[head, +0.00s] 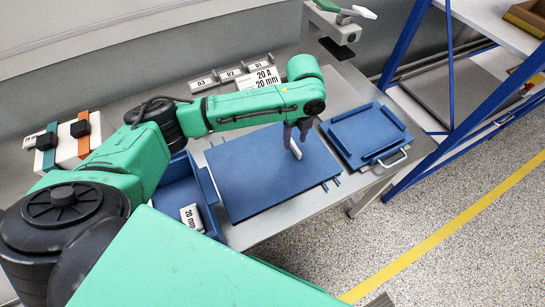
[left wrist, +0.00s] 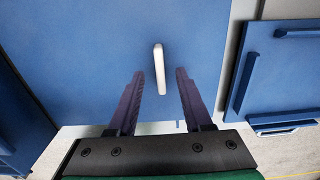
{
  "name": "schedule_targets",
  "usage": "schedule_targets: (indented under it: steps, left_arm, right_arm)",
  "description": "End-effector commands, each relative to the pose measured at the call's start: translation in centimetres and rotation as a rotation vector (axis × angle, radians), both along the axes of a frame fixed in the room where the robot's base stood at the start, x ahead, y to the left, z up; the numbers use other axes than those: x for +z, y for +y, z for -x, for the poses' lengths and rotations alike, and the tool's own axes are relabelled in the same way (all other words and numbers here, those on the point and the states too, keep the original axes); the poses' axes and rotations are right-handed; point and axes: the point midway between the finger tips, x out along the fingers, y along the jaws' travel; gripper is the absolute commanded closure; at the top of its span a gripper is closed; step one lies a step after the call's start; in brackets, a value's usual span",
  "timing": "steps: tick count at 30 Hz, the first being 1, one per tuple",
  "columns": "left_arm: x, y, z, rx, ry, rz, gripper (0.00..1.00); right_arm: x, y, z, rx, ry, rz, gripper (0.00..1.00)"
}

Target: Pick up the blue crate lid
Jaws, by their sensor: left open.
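The blue crate lid (head: 262,188) is a flat blue panel lying on the bench in the middle of the head view. It also fills the middle of the left wrist view (left wrist: 95,60). A pale upright bar handle (head: 296,149) stands on it. My left gripper (head: 296,136) points down over the handle, its fingers open. In the left wrist view the handle (left wrist: 159,70) lies between the two dark fingers (left wrist: 159,78), with gaps on both sides. I cannot tell the exact height of the fingertips. My right gripper is not in view.
An open blue crate (head: 207,185) left of the lid holds a white block (head: 191,216) marked 20 mm. A blue tray (head: 365,132) with raised edges and a metal handle is to the right. Number plates (head: 230,74) stand behind. A blue-framed shelf (head: 470,125) is at right.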

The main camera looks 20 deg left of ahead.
Motion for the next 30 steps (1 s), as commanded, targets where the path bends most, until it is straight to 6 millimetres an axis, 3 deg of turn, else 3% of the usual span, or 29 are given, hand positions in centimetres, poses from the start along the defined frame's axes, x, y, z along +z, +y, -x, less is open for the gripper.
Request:
schedule_targets:
  steps: [4, 11, 15, 30]
  left_arm:
    - [-2.5, -0.1, 0.0, -0.001, 0.002, -0.001, 0.50]
    - [-3.0, -0.1, 0.0, -0.002, -0.001, 0.001, 0.50]
    - [-3.0, -0.1, 0.0, -0.002, 0.000, 0.000, 1.00]
    - [-2.9, -0.1, -0.1, -0.001, -0.001, -0.001, 1.00]
  right_arm:
    - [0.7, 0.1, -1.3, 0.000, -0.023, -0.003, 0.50]
    - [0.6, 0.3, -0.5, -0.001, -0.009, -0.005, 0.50]
    - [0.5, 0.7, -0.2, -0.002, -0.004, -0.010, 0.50]
    - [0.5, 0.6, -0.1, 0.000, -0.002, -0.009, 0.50]
